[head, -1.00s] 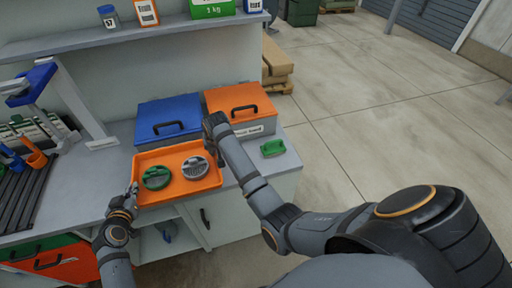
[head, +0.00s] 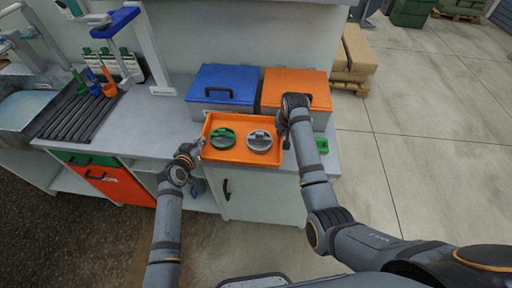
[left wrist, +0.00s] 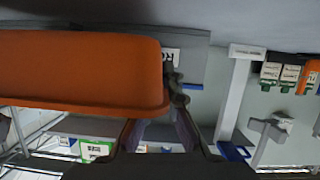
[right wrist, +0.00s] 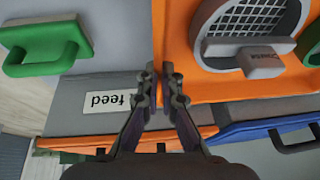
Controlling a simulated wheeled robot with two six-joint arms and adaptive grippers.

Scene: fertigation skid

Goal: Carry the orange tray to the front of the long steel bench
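The orange tray (head: 240,157) is level at the front edge of a grey counter, in front of the blue and orange boxes. It bears a green round piece with a handle (head: 223,138) and a grey round mesh strainer (head: 259,141). My left gripper (head: 190,152) is closed on the tray's left rim; its fingers also show in the left wrist view (left wrist: 174,90). My right gripper (head: 286,120) is closed on the right rim, as the right wrist view (right wrist: 160,82) shows. I cannot tell whether the tray touches the counter. I cannot tell which surface is the long steel bench.
A blue box (head: 222,88) and an orange box (head: 298,88) stand behind the tray. A green-handled piece (head: 322,145) lies right of it, partly behind my right arm. A sink (head: 28,108) and a black ribbed mat (head: 83,115) are at left. The floor at right is open.

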